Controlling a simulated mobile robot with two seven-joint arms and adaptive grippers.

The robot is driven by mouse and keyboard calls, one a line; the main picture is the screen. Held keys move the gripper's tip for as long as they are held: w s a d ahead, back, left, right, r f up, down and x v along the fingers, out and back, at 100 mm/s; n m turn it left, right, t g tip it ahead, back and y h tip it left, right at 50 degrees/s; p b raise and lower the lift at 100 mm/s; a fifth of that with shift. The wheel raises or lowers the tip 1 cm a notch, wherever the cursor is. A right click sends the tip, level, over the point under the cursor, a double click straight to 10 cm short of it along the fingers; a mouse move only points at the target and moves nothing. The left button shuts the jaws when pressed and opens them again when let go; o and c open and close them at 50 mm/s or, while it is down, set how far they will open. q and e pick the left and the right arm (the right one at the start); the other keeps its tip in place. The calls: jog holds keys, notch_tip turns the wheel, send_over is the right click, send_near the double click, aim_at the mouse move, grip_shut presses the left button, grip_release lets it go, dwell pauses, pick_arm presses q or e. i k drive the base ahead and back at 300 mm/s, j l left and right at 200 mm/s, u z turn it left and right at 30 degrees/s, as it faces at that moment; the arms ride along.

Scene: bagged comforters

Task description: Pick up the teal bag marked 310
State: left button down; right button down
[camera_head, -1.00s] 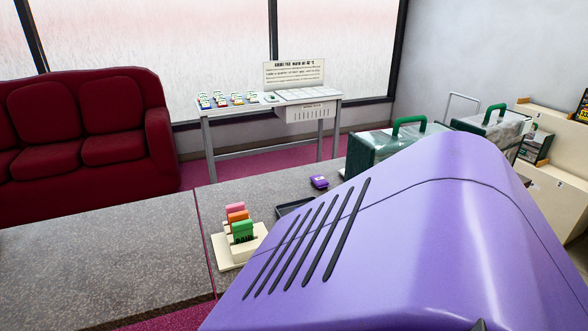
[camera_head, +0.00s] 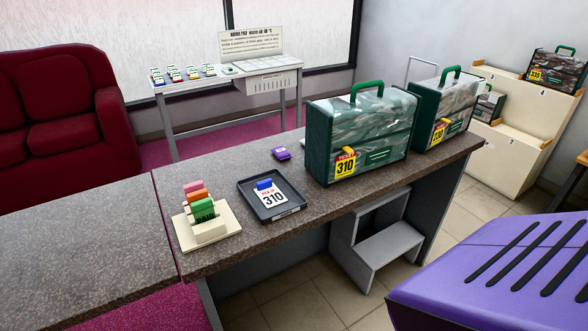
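The teal bag marked 310 (camera_head: 335,142) stands upright on the speckled counter, with a green handle (camera_head: 371,88) on top and a yellow and red 310 tag (camera_head: 345,164) at its lower left front. Neither of my grippers shows in the head view. Nothing is holding the 310 bag.
A dark tray (camera_head: 287,213) with a 310 card lies left of the bag. A clip holder (camera_head: 206,228) and a small purple object (camera_head: 281,153) are on the counter (camera_head: 100,240). A grey step stool (camera_head: 385,250) stands in front, below. Cream shelving (camera_head: 500,130) with more bags is at right.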

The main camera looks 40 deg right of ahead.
aim_at(380, 124)
jog(key=z, duration=1.05)
jog(key=k+l, duration=0.1)
jog(key=l, duration=0.5)
jog(key=k+l+z, duration=0.1)
jog(key=l, duration=1.05)
jog(key=k+z, duration=0.05)
jog(key=k, duration=0.05)
